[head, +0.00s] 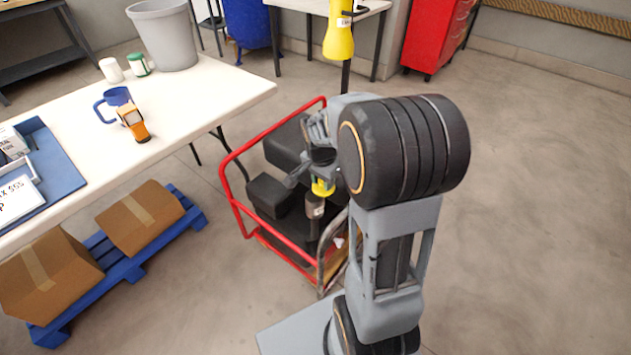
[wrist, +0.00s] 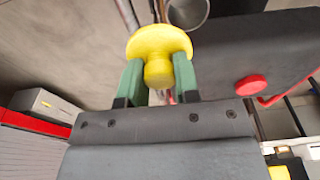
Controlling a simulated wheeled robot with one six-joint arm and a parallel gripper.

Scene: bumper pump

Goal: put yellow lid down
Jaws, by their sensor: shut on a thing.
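The yellow lid (wrist: 158,42) is a round disc with a knob below it in the wrist view. My gripper (wrist: 158,82) is shut on its knob, with a green finger on each side. In the head view my gripper (head: 318,168) is over the red-framed pump cart, and a bit of yellow (head: 322,187) shows just below it, partly hidden by the arm. A grey round opening (wrist: 187,12) shows beyond the lid at the top of the wrist view. I cannot tell whether the lid touches anything.
The pump cart (head: 232,172) has a red tube frame and dark machine parts. Boxes sit on a blue pallet (head: 118,268). The floor at right is clear.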

